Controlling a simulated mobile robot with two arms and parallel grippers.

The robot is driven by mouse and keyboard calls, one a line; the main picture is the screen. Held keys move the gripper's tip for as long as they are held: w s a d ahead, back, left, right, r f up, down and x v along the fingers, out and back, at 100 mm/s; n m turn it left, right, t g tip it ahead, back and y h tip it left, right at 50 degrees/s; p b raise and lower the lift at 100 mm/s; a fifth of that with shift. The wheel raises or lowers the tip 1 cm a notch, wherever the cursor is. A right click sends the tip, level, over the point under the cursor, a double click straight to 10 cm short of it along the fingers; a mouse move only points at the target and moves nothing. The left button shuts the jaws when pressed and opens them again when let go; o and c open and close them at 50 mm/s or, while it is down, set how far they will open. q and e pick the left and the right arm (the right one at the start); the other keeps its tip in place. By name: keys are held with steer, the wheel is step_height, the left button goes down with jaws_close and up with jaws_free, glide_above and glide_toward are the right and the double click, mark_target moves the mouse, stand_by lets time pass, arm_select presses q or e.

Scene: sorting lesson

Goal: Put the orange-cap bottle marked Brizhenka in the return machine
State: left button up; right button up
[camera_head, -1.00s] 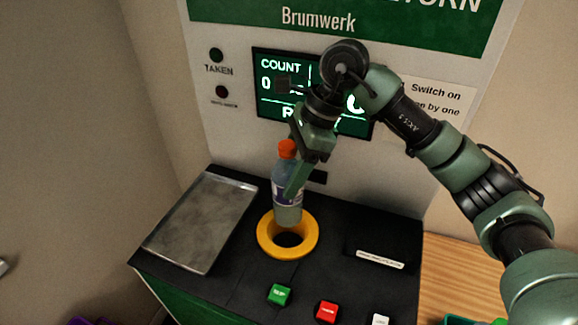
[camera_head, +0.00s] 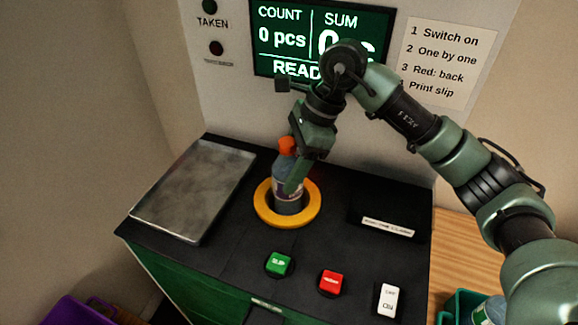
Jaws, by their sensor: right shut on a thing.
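The orange-cap bottle (camera_head: 287,192) is upright, its lower part inside the yellow ring opening (camera_head: 262,204) of the return machine (camera_head: 225,260). Its label is partly hidden and too small to read. My right gripper (camera_head: 294,172) is shut on the bottle at its upper part, from above and the right. The machine's screen (camera_head: 283,38) shows "COUNT 0 pcs", "SUM" and a partly covered word starting "READ". My left gripper is not in view.
A metal plate (camera_head: 195,190) lies left of the ring. Green (camera_head: 279,264), red (camera_head: 331,281) and white (camera_head: 389,299) buttons line the front. A purple container (camera_head: 75,312) is at lower left. A green crate (camera_head: 462,304) holding a bottle stands at lower right on wood.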

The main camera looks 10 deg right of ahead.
steer(key=shift+f, duration=0.35)
steer(key=o, duration=1.5)
steer(key=shift+o, duration=0.2)
steer(key=shift+r, duration=0.1)
